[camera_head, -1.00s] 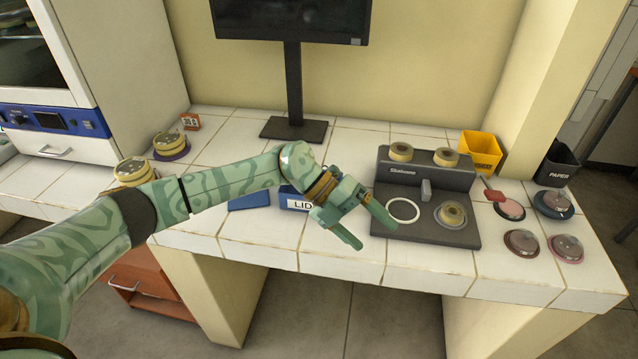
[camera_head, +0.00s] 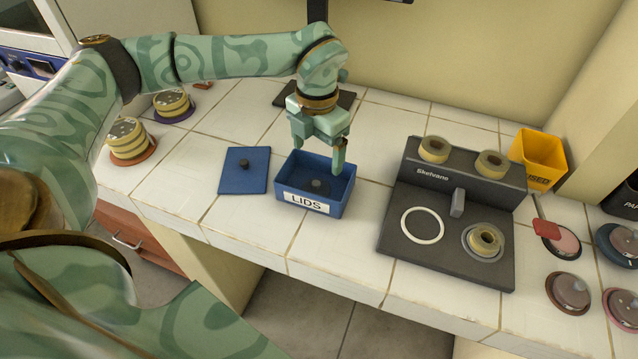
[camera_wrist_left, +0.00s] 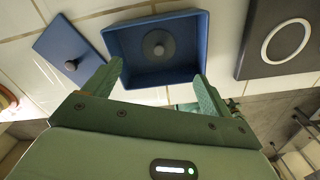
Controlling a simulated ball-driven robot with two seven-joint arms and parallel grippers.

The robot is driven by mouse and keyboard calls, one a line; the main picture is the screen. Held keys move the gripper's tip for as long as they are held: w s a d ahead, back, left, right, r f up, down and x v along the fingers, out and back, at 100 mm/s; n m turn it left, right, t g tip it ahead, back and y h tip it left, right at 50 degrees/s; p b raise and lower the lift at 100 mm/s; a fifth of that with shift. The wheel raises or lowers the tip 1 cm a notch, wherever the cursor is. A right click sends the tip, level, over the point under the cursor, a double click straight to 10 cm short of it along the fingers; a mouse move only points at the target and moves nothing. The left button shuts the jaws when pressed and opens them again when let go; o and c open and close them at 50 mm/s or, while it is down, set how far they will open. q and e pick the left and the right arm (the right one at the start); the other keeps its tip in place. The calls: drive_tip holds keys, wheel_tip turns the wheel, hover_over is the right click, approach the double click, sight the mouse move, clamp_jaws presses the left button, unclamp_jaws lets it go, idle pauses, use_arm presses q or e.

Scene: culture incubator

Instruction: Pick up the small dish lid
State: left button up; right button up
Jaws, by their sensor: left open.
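A small grey round lid with a dark knob (camera_head: 318,187) lies inside the open blue box labelled LIDS (camera_head: 306,203). In the left wrist view the lid (camera_wrist_left: 158,45) lies on the floor of the box (camera_wrist_left: 122,42). My left gripper (camera_head: 318,150) is open and empty above the back part of the box, fingers pointing down. In the left wrist view its fingers (camera_wrist_left: 158,75) spread to either side with the lid beyond and between them. My right gripper is not in view.
A blue flat cover with a knob (camera_head: 241,180) lies left of the box. A dark Skelvano device (camera_head: 450,230) with a white ring stands to the right. A yellow bin (camera_head: 540,157) and several lidded dishes are farther right. Stacked dishes (camera_head: 130,141) stand at left.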

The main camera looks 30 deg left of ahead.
sight(316, 183)
use_arm(q)
wheel_tip(316, 183, down, 4)
drive_tip(key=shift+r+b, duration=0.2)
drive_tip(key=shift+b, duration=0.15)
drive_tip(key=shift+f, duration=0.4)
wheel_tip(316, 183, down, 5)
drive_tip(key=shift+a+f+b, duration=0.1)
drive_tip(key=shift+a+b, duration=0.05)
drive_tip(key=shift+b, duration=0.9)
drive_tip(key=shift+s, duration=0.1)
drive_tip(key=shift+c, duration=0.3)
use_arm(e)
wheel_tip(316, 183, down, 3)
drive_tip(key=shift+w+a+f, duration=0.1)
use_arm(q)
drive_tip(key=c, duration=1)
